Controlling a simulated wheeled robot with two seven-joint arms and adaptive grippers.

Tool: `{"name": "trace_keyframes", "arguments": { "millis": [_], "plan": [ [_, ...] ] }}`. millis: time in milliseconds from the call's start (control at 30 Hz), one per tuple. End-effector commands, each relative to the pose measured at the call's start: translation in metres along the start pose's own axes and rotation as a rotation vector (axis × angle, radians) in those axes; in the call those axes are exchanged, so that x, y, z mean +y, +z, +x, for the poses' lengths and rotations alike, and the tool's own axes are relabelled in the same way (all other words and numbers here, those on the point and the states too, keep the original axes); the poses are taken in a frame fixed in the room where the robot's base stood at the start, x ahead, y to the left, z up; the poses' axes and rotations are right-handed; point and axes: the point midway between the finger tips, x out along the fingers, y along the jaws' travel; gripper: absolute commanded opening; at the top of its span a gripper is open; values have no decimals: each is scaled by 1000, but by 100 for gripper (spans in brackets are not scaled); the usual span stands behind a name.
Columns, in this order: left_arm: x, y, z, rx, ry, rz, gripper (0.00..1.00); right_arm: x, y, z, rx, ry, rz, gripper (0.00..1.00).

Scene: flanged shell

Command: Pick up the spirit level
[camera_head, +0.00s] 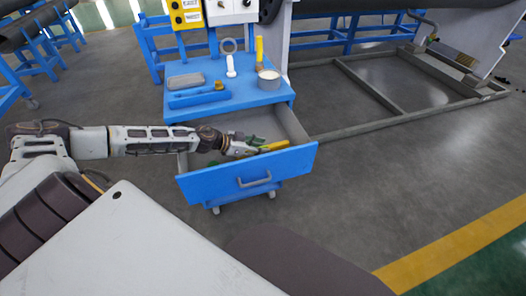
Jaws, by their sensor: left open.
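A yellow bar (274,146), which looks like the spirit level, lies inside the open drawer (249,177) of the blue cart. My left gripper (255,146) reaches into the drawer from the left. Its fingers are open and sit at the left end of the yellow bar, partly covering it. Something green shows around the fingers; I cannot tell whether it is part of the gripper or another item. Whether the fingers touch the bar is too small to tell. My right gripper is not in view.
The cart top (240,98) holds a grey case (186,81), a blue tool with an orange end (198,97), a white ringed tool (231,66), a yellow-handled tool (259,50) and a round tin (268,79). The drawer walls surround the gripper. Floor (370,170) to the right is clear.

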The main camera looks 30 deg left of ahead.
Motion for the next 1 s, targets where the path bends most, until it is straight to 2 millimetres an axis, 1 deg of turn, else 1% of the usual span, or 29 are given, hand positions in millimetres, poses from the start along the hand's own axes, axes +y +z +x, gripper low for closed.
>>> {"name": "trace_keyframes", "arguments": {
  "millis": [133, 633, 667, 900, 1000],
  "plan": [
    [0, 0, 3, 0, 0, -1, 45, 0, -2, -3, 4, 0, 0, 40],
    [0, 0, 3, -1, 0, 0, 45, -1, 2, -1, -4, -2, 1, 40],
    [0, 0, 3, -1, 0, 0, 42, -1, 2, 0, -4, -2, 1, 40],
    [0, 0, 3, -1, 0, 0, 11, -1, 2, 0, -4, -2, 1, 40],
    [0, 0, 3, -1, 0, 0, 0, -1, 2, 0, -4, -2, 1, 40]
  ]
}}
